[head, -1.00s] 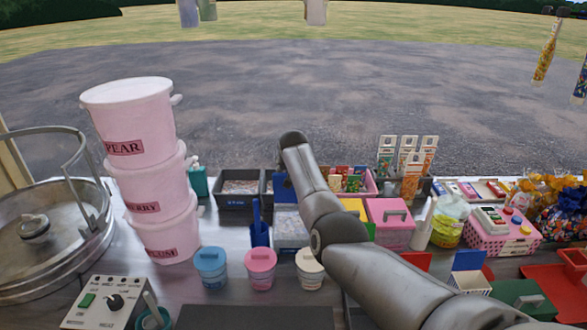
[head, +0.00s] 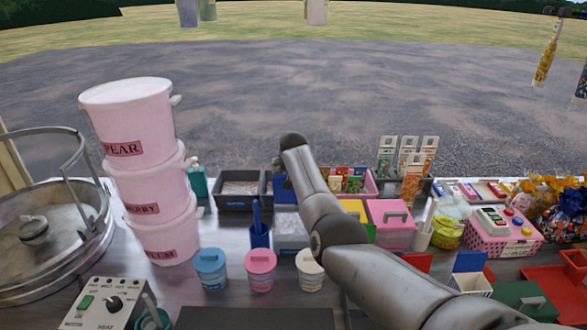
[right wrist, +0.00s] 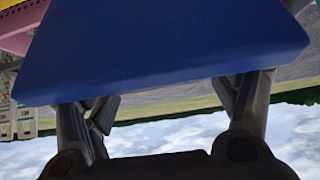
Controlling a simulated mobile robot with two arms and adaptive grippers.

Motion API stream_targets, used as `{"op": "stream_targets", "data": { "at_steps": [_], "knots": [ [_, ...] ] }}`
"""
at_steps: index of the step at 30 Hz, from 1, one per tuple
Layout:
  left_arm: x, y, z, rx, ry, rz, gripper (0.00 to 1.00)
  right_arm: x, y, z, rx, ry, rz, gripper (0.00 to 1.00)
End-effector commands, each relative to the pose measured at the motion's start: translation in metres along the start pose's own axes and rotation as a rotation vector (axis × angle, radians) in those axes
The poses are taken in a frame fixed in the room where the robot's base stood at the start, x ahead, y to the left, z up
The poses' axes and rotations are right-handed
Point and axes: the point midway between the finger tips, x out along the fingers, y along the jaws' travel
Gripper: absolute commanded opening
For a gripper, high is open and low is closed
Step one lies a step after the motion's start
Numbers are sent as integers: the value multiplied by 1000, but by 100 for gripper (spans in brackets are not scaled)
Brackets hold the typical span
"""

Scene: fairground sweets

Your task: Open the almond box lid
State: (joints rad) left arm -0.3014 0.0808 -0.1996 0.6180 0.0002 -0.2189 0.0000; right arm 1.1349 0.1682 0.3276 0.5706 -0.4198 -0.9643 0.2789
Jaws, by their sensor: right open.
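A box with pale contents (head: 290,228) stands mid-counter in the head view, with a blue lid panel (head: 284,191) raised at its back edge. I cannot read its label, so I cannot confirm that it is the almond box. My right arm passes to its right and hides part of it and the gripper's fingers. In the right wrist view a blue panel (right wrist: 165,45), seemingly that lid, fills the upper middle. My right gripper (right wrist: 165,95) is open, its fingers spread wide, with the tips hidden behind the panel. I cannot tell whether they touch it. My left gripper is out of view.
A blue scoop holder (head: 260,236) stands just left of the box. Three small lidded tubs, including a pink one (head: 260,268), stand in front. Stacked pink buckets (head: 160,195) rise at left. A pink lidded box (head: 390,230) is close on the right of my arm.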

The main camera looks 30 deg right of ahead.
Motion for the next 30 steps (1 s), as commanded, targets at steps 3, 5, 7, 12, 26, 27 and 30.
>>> {"op": "stream_targets", "data": {
  "at_steps": [3, 5, 7, 12, 26, 27, 30],
  "knots": [
    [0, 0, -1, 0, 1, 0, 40, -3, 0, 0, 0, 0, 1, 82],
    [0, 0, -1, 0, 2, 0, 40, -5, 0, 0, 0, 1, 1, 82],
    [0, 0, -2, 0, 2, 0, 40, -10, 0, -1, 1, 1, 2, 82],
    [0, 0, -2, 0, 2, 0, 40, -23, 0, 0, 0, 1, 0, 82],
    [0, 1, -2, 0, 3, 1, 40, -77, -1, 0, 0, 1, -1, 82],
    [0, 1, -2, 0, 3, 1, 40, -83, -1, 0, 0, 2, -1, 82],
    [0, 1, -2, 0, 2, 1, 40, -95, 0, 0, 1, 1, 0, 82]
  ]
}}
